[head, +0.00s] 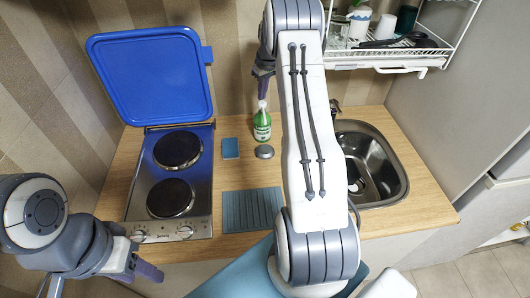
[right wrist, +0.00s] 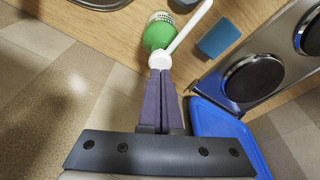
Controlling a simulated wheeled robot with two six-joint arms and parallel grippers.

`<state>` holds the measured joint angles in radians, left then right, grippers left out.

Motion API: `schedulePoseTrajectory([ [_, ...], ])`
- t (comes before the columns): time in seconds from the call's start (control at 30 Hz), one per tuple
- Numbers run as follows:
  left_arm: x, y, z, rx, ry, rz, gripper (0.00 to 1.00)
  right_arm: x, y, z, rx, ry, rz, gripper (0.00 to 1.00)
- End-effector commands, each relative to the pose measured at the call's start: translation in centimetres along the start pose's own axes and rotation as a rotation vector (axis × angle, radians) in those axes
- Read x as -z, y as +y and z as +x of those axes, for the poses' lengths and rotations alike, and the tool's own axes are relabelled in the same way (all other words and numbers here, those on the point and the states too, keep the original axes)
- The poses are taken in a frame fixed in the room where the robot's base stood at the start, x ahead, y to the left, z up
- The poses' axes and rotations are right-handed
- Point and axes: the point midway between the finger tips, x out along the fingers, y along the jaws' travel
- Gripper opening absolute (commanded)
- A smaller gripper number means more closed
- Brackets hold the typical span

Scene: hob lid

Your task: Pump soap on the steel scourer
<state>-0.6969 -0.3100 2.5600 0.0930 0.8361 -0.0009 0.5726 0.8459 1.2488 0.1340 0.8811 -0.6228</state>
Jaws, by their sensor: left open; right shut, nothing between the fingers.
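The green soap bottle (head: 262,127) stands upright at the back of the counter, its white pump head (right wrist: 161,61) on top. The round grey steel scourer (head: 264,152) lies on the counter just in front of the bottle. My right gripper (head: 263,96) is shut and empty, pointing down over the pump. In the right wrist view its purple fingertips (right wrist: 160,72) meet the pump head; I cannot tell whether they press it. The white spout reaches out over the counter. My left gripper (head: 148,272) is open and empty, low at the front left, away from these things.
A blue sponge (head: 230,148) lies left of the scourer. The hob (head: 158,216) with its raised blue lid (head: 150,75) is further left. A grey-blue ribbed mat (head: 250,210) lies in front; the sink (head: 385,150) and wall rack (head: 385,55) are right.

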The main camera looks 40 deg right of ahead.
Motion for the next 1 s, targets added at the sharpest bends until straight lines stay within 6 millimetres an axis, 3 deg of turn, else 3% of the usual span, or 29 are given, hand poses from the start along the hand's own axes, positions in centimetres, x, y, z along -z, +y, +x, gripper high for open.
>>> schedulePoseTrajectory([
  [0.37, 0.0, 0.0, -0.2, 0.000, 0.000, 0.000, 0.50, 0.1, 0.0, -0.3, -0.001, 0.001, 0.000, 0.00],
  [1.0, 0.2, 0.3, -4.7, 0.000, 0.000, 0.000, 0.50, 1.2, 0.0, -6.0, -0.001, 0.002, 0.000, 0.00],
])
